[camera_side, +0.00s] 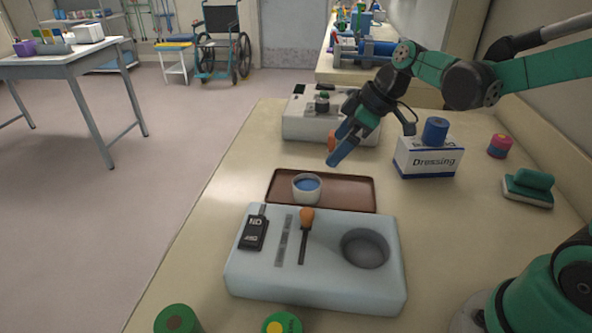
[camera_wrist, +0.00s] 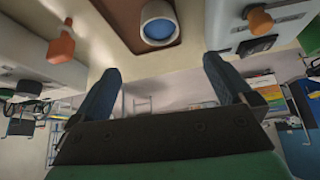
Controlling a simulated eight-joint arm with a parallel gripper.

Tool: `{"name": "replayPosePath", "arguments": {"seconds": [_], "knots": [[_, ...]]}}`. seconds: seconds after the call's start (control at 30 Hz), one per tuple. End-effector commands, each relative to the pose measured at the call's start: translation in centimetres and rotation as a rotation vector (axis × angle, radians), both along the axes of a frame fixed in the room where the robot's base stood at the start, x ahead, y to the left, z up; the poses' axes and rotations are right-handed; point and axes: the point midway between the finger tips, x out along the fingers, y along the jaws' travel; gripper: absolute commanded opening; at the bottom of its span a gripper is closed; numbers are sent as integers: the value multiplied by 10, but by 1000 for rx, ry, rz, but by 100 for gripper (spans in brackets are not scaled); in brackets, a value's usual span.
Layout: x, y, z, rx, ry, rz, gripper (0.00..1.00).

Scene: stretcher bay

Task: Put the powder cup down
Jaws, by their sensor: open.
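The powder cup (camera_side: 307,187) is a small pale cup with blue contents. It stands upright on the left part of a brown tray (camera_side: 345,190). In the wrist view the cup (camera_wrist: 158,24) shows beyond my fingertips, apart from them, with the tray (camera_wrist: 119,18) around it. My gripper (camera_side: 337,149) is open and empty. It is in the air, above and to the right of the cup in the side view. In the wrist view both blue fingers of my gripper (camera_wrist: 163,75) are spread wide with nothing between them.
A pale block (camera_side: 250,283) with a round hollow, a black labelled item (camera_side: 254,231) and an orange-handled tool (camera_side: 306,222) is in front of the tray. A white device (camera_side: 300,126) is behind. A Dressing box (camera_side: 428,160) with a blue roll (camera_side: 435,131) is to the right.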

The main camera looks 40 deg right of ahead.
Motion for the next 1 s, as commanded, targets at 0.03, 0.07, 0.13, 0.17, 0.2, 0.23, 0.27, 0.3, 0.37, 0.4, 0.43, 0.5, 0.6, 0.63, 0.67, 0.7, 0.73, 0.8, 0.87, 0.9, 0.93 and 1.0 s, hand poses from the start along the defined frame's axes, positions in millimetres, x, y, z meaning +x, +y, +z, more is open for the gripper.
{"name": "replayPosePath", "arguments": {"seconds": [0.03,0.07,0.13,0.17,0.2,0.23,0.27,0.3,0.37,0.4,0.43,0.5,0.6,0.63,0.67,0.7,0.73,0.8,0.87,0.9,0.93,1.0], "knots": [[-2,-1,3,0,0,-1,100],[-2,-2,5,1,1,-2,100],[-6,-1,8,-2,2,-14,100],[-8,-1,9,-5,5,-28,100],[-13,1,11,-8,9,-56,100],[-17,3,12,-12,12,-84,100],[-22,4,14,-15,13,-120,100],[-30,7,16,-20,15,-173,100],[-42,9,18,-25,10,-264,100],[-50,10,19,-26,3,-325,100],[-56,11,19,-25,-3,-369,100],[-68,12,19,-18,-26,-462,100],[-80,13,17,2,-59,-569,100],[-83,13,16,7,-68,-593,100],[-85,13,15,14,-75,-612,100],[-87,13,15,20,-85,-635,100],[-88,13,15,25,-89,-648,100],[-90,12,14,30,-96,-666,100],[-90,12,14,33,-98,-673,100],[-90,12,14,34,-98,-673,100],[-90,12,14,34,-98,-673,100],[-90,12,14,34,-97,-673,100]]}}
